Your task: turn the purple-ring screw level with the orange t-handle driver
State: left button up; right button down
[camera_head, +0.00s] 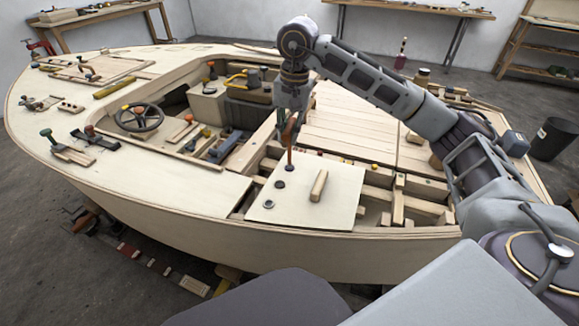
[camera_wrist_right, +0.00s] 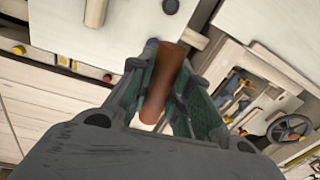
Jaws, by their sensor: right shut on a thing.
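My right gripper (camera_head: 289,122) is above the pale hatch panel (camera_head: 335,190), shut on the orange t-handle driver (camera_head: 289,146). The driver stands nearly upright, pointing down at a small dark purplish screw (camera_head: 289,168) near the panel's upper left edge. I cannot tell whether the tip is seated in it, or how high the screw stands. In the right wrist view the driver (camera_wrist_right: 163,82) lies between the fingers of my right gripper (camera_wrist_right: 155,90), and the purplish screw (camera_wrist_right: 152,43) shows just past it. My left gripper is not in view.
Two more dark rings (camera_head: 280,184) (camera_head: 268,204) sit on the panel, with a wooden bar handle (camera_head: 319,185) to the right. Open framing (camera_head: 400,200) lies right of the panel. A steering wheel (camera_head: 139,118) and loose tools are on the deck at left.

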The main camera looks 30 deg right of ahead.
jog(key=shift+n, duration=2.2)
jog(key=shift+d+n+g+b, duration=0.1)
jog(key=shift+n+g+b, duration=0.35)
jog(key=shift+n, duration=3.45)
jog(key=shift+d+n+g+b, duration=0.1)
jog(key=shift+n+g+b, duration=0.25)
jog(key=shift+n, duration=1.55)
jog(key=shift+s+f+b, duration=0.1)
jog(key=shift+f+b, duration=0.4)
jog(key=shift+f, duration=0.05)
jog(key=shift+m, duration=2.5)
